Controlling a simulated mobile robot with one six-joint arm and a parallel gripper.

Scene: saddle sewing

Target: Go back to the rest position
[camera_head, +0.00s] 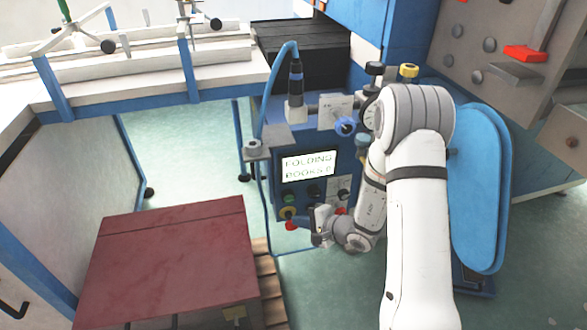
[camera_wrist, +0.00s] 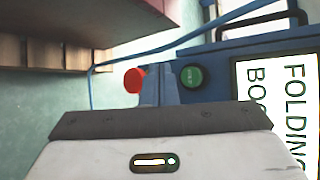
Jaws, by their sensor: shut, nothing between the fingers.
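My gripper (camera_head: 304,221) is low in front of the blue control panel, at the end of my white arm. It is shut and holds nothing. Its closed fingers also show in the wrist view (camera_wrist: 160,85), pointing at the panel between a red button (camera_wrist: 134,79) and a green button (camera_wrist: 191,76). In the head view the red button (camera_head: 291,226) is right by the fingertips, and the green button (camera_head: 289,198) is just above. I cannot tell whether the fingers touch the panel.
A lit display (camera_head: 309,166) reading "FOLDING" sits above the buttons. A dark red box (camera_head: 170,262) stands left on wooden slats. A blue-framed conveyor table (camera_head: 130,103) is at upper left. A blue oval cover (camera_head: 480,190) stands close right of my arm. Green floor (camera_head: 195,145) is open between.

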